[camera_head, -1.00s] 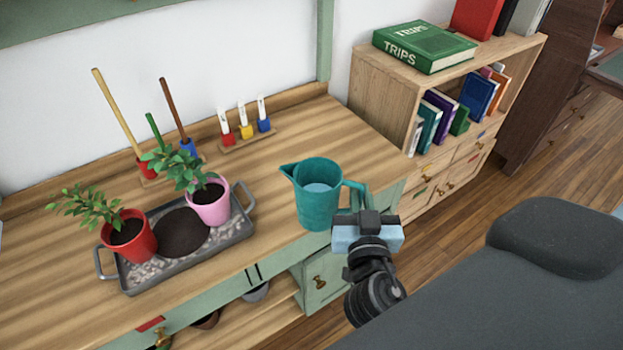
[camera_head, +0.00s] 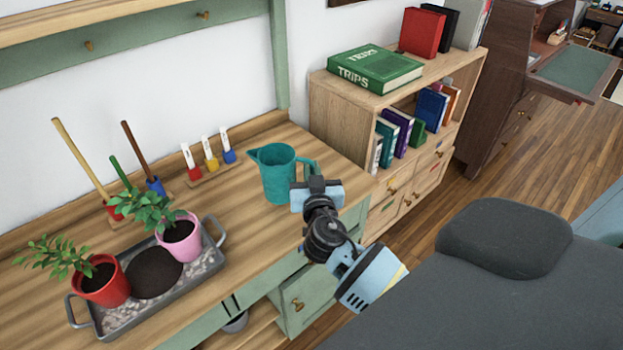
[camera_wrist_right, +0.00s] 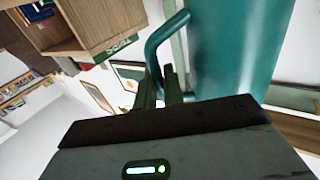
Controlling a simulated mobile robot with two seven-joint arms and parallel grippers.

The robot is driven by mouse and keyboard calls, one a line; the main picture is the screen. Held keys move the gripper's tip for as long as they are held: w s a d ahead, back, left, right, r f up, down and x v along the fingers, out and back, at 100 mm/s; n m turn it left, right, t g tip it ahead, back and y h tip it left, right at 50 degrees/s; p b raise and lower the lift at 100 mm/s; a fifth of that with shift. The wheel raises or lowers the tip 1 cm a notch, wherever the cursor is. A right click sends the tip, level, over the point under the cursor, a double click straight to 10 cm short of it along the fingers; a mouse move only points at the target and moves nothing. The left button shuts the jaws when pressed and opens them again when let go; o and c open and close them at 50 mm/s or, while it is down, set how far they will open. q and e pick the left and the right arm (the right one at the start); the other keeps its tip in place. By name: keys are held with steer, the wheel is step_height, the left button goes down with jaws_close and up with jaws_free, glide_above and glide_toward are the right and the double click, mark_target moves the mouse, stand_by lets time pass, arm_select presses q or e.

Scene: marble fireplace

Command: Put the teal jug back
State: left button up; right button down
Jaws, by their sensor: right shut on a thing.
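The teal jug (camera_head: 276,172) is upright at the right end of the wooden worktop, its spout to the left and its handle to the right. In the head view I cannot tell whether its base touches the wood. My right gripper (camera_head: 312,178) is at the handle side of the jug and is shut on the handle. In the right wrist view the jug's body (camera_wrist_right: 235,45) fills the upper right, and its handle (camera_wrist_right: 160,38) runs down to the fingers (camera_wrist_right: 165,85). My left gripper is in neither view.
A grey tray (camera_head: 213,262) holds a red pot (camera_head: 103,283), a pink pot (camera_head: 180,238) and a dark round patch. Tool stand and colour-label rack (camera_head: 208,172) stand behind. A bookshelf (camera_head: 340,105) is to the right. Bare worktop lies in front of the jug.

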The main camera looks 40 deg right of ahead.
steer(key=shift+w+d, duration=0.15)
steer(key=shift+w, duration=0.15)
steer(key=shift+f+b, duration=0.7)
steer(key=shift+f, duration=1.15)
steer(key=shift+r, duration=0.15)
steer(key=c, duration=1.9)
jaws_free()
steer(key=shift+f, duration=0.25)
steer(key=o, duration=0.4)
steer(key=shift+r, duration=0.1)
